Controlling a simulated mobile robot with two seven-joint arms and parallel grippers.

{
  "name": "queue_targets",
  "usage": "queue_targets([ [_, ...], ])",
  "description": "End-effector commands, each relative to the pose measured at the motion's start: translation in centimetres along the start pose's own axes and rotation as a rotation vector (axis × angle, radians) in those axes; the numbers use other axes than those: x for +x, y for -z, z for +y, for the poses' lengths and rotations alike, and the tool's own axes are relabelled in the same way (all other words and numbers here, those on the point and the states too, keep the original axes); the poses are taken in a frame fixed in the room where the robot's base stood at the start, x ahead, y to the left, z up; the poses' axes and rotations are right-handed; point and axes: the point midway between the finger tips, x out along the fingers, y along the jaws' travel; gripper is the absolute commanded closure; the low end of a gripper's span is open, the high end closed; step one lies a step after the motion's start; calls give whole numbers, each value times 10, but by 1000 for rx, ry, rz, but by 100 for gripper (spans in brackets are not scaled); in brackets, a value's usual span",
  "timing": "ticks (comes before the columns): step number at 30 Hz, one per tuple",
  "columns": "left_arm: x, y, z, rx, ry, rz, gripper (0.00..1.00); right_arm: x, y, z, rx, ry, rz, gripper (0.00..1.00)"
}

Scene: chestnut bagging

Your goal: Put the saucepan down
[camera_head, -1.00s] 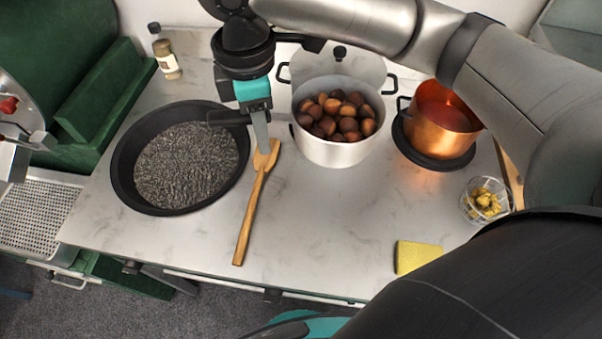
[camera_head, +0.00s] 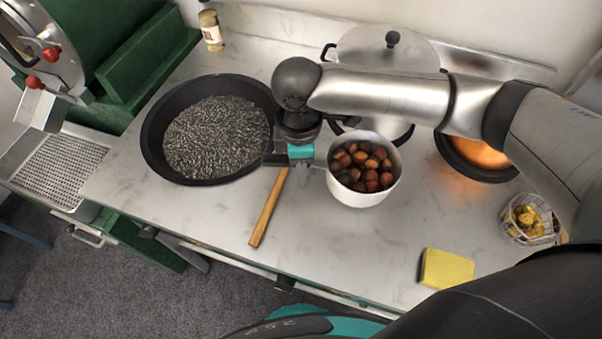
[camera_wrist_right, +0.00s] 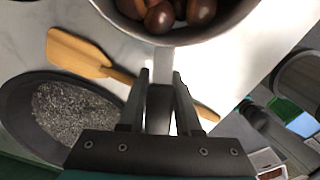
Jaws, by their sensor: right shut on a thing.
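The white saucepan (camera_head: 349,197), filled with brown chestnuts, is upright in the head view, right of the wooden spatula (camera_head: 268,212). My right gripper (camera_head: 303,178) is shut on its handle, on the saucepan's left side. In the right wrist view the fingers (camera_wrist_right: 160,85) close around the handle, with the saucepan's rim (camera_wrist_right: 165,40) at the top. I cannot tell whether the saucepan's base touches the counter. The spatula's paddle (camera_wrist_right: 75,52) shows clear of the fingers in the wrist view. My left gripper is not in view.
A black pan (camera_head: 155,155) of dark grains stands to the left. A large lidded pot (camera_head: 420,62) stands behind, partly covered by my arm. A copper pot (camera_head: 478,152), a wire basket (camera_head: 512,232) and a yellow sponge (camera_head: 446,268) are right. Counter in front is clear.

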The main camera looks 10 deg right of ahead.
Motion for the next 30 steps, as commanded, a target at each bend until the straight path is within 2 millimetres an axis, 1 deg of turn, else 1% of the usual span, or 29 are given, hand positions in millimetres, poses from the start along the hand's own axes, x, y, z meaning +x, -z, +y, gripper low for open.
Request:
queue_targets([
  [1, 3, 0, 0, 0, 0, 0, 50, 8, 0, 0, 0, 0, -1, 100],
  [3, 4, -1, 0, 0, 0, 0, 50, 14, 0, 0, 0, -1, -1, 100],
  [6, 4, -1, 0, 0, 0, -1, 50, 17, 0, 1, 0, -3, 0, 100],
  [11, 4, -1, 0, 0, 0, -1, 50, 17, 0, 1, -1, -3, 1, 100],
  [12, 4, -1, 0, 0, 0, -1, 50, 18, 1, 0, -1, -1, 2, 65],
  [19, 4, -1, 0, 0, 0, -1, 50, 18, 0, 0, -1, 0, 1, 40],
  [20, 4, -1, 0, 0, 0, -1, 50, 18, 0, 0, -1, 0, 1, 38],
  [26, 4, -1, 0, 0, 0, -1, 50, 17, 0, 0, 0, -1, 1, 38],
  [30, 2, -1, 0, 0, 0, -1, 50, 10, 0, 0, 0, -1, 1, 38],
])
